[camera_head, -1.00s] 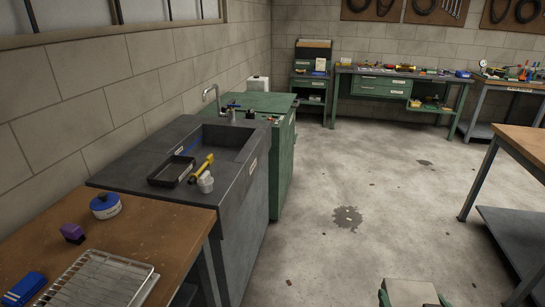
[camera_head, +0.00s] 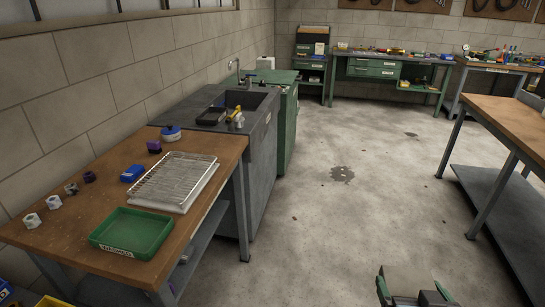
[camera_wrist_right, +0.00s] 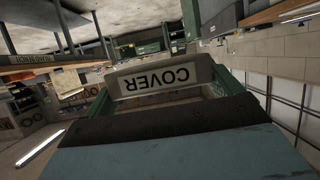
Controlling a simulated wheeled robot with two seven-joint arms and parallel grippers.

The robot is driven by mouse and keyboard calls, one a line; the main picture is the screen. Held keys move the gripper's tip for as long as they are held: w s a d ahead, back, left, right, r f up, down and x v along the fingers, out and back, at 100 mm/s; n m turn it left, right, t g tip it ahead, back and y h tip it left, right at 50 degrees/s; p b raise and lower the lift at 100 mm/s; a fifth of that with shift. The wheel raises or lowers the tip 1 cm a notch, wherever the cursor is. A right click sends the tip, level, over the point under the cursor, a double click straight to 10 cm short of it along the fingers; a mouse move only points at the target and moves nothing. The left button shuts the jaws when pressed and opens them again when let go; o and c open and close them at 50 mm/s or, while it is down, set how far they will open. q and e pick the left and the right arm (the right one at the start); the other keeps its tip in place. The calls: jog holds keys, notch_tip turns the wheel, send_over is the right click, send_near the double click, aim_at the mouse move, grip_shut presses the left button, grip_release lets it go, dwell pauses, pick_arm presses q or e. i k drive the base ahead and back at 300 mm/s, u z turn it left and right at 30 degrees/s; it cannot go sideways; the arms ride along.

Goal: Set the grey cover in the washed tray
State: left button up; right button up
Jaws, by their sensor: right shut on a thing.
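The green tray labelled WASHED (camera_head: 100,240) sits at the near end of the wooden bench on the left in the head view. It looks empty. My right gripper (camera_head: 412,288) is at the bottom edge of the head view, over the floor, well to the right of the tray. It is shut on the grey cover (camera_head: 405,277), which lies between its green fingers. In the right wrist view the cover (camera_wrist_right: 130,84) shows a COVER label, upside down in the picture. My left gripper is not in view.
A wire rack (camera_head: 172,180) stands behind the tray on the wooden bench (camera_head: 75,230). A dark sink unit (camera_head: 262,125) stands beyond. The floor between the benches is clear.

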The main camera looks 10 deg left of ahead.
aim_at(134, 234)
jog(key=k, duration=0.35)
jog(key=u, duration=2.1)
jog(key=i, duration=0.5)
jog(key=u, duration=0.05)
